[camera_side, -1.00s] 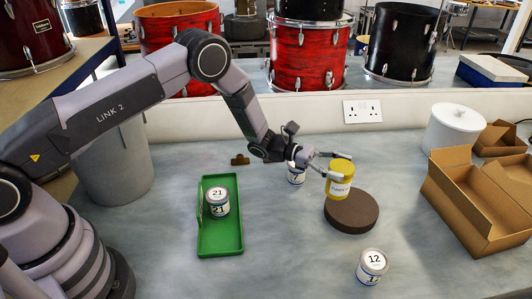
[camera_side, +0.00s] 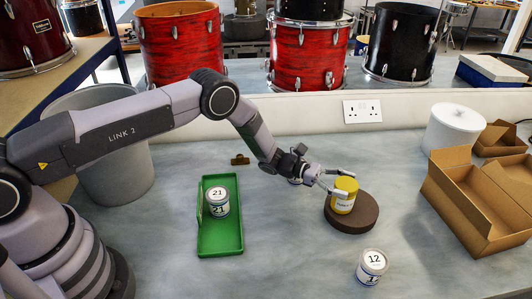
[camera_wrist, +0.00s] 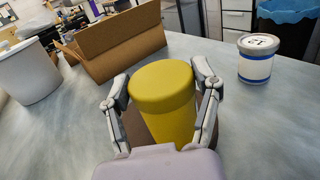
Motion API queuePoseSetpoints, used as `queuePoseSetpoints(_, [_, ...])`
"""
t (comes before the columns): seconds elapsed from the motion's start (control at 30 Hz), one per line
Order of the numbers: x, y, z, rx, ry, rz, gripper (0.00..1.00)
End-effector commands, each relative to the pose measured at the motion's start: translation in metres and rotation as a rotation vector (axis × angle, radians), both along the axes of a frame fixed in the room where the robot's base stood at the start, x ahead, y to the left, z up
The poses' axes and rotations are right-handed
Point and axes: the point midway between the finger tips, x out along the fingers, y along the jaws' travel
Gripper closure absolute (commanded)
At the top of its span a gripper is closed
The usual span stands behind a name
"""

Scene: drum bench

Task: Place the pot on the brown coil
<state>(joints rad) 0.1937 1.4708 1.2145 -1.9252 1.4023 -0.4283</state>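The yellow pot (camera_side: 344,202) is upright over the left part of the brown coil's (camera_side: 367,213) top. Its base looks level with the coil's top, but I cannot tell whether a small gap is left. My gripper (camera_side: 343,184) has a finger on each side of the pot, shut on it. In the wrist view the yellow pot (camera_wrist: 165,95) fills the space between the two fingers of my gripper (camera_wrist: 163,85), and the brown coil (camera_wrist: 136,126) is mostly hidden behind it.
A can marked 12 (camera_side: 372,266) stands in front of the coil. A can marked 21 (camera_side: 218,201) sits in a green tray (camera_side: 222,244). An open cardboard box (camera_side: 470,215) and white canister (camera_side: 455,130) are at right.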

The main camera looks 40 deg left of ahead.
Motion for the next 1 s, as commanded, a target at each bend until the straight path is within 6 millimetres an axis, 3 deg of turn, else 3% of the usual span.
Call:
queuePoseSetpoints(0.03, [0.000,0.000,0.000,0.000,0.000,0.000,0.28])
queuePoseSetpoints(0.13, [0.000,0.000,0.000,0.000,0.000,0.000,0.14])
queuePoseSetpoints(0.53, [0.000,0.003,0.003,0.000,-0.001,0.001,0.14])
queuePoseSetpoints(0.67, [-0.003,0.023,0.003,0.000,0.000,0.003,0.14])
queuePoseSetpoints(1.0, [-0.018,0.094,0.003,0.000,0.000,0.004,0.14])
